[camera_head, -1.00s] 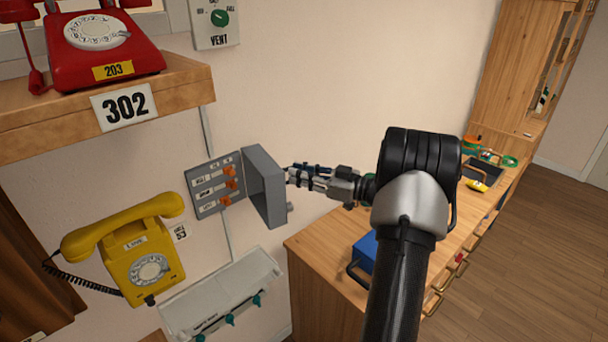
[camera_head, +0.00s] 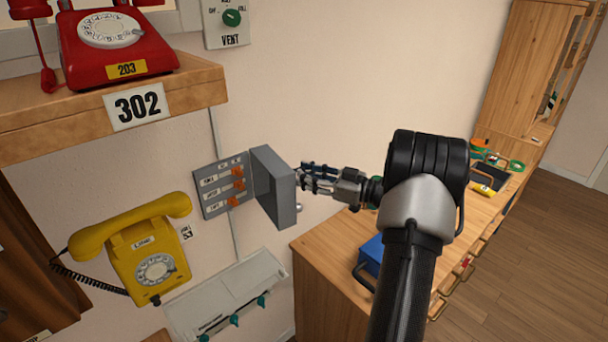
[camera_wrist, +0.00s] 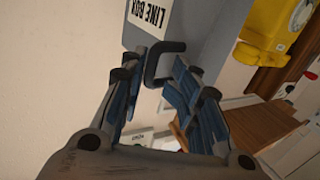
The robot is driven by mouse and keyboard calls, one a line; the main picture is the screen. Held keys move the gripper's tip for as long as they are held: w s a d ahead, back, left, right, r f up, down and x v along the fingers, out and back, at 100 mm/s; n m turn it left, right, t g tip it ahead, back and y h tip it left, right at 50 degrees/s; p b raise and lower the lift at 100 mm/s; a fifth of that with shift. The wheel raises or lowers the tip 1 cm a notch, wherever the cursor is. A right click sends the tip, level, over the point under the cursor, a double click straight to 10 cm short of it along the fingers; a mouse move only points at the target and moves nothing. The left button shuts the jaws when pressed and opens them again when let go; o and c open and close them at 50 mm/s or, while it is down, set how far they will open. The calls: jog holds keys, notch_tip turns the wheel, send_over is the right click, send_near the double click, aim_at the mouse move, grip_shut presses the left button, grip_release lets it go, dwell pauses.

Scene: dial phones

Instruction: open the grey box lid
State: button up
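The grey box (camera_head: 222,187) is on the wall with its lid (camera_head: 273,186) swung out to the right, showing orange switches inside. In the wrist view the lid's outer face (camera_wrist: 205,30) carries a "LINE BOX" label and a dark bent handle (camera_wrist: 163,62). My gripper (camera_head: 300,177) is at the outer side of the lid. In the wrist view its fingers (camera_wrist: 161,75) are apart, one on each side of the handle's end. Whether either finger touches the handle is unclear.
A yellow phone (camera_head: 148,255) hangs left of the box. A red phone (camera_head: 115,45) stands on a shelf (camera_head: 190,88) above. A pale panel with green knobs (camera_head: 225,290) is below. A wooden counter (camera_head: 400,260) with a blue box (camera_head: 370,262) lies right.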

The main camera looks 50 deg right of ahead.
jog(key=v, duration=1.1)
jog(key=shift+r, duration=0.2)
